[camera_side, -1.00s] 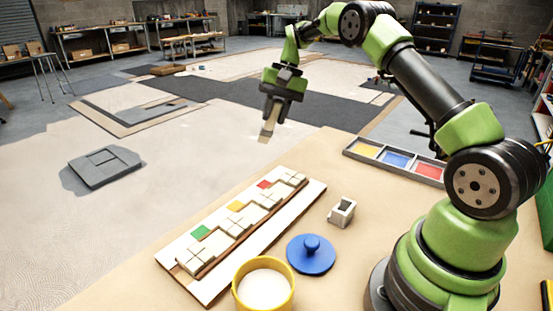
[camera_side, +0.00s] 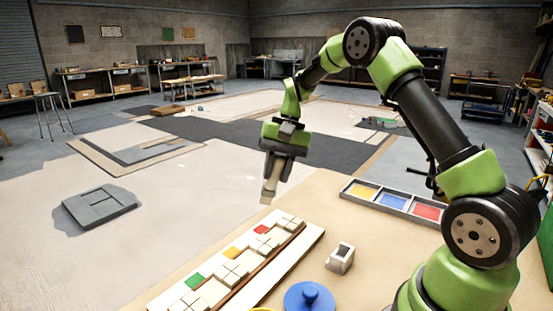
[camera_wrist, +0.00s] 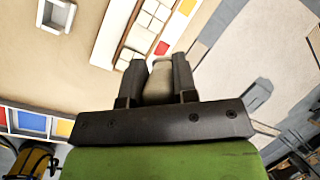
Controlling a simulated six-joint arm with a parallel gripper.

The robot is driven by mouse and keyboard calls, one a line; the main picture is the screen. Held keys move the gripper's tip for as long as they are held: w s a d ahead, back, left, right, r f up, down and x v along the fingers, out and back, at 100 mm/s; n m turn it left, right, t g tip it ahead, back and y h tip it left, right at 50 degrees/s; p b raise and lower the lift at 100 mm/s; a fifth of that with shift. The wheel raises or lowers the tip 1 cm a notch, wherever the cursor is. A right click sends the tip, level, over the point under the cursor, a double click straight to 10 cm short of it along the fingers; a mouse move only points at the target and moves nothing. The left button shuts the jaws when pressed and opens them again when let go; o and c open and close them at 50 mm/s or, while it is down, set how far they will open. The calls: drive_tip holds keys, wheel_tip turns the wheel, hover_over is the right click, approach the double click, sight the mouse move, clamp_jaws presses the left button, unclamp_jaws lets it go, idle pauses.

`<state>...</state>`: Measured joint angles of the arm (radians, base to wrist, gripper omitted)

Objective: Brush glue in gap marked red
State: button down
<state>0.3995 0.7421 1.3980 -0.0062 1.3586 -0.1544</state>
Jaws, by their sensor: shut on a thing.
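My gripper (camera_side: 275,160) is shut on a brush (camera_side: 270,187) with a pale tip pointing down. Its handle (camera_wrist: 158,82) shows between the fingers in the wrist view. The brush tip is above the far end of a long white-edged panel (camera_side: 305,244) with pale tiles, apart from it. The panel's red mark (camera_side: 261,229) is nearest the brush in the side view. A red patch also shows ahead of the fingers in the wrist view (camera_wrist: 162,48). A yellow mark (camera_side: 232,252) and a green mark (camera_side: 195,280) lie further along the panel.
A blue knobbed lid (camera_side: 309,298) lies right of the panel, with a small white holder (camera_side: 340,262) behind it. A tray of yellow, blue and red sections (camera_side: 411,211) stands at the back right. A yellow pot is almost wholly cut off at the bottom edge.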

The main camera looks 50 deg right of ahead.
drive_tip(key=shift+f, duration=0.4)
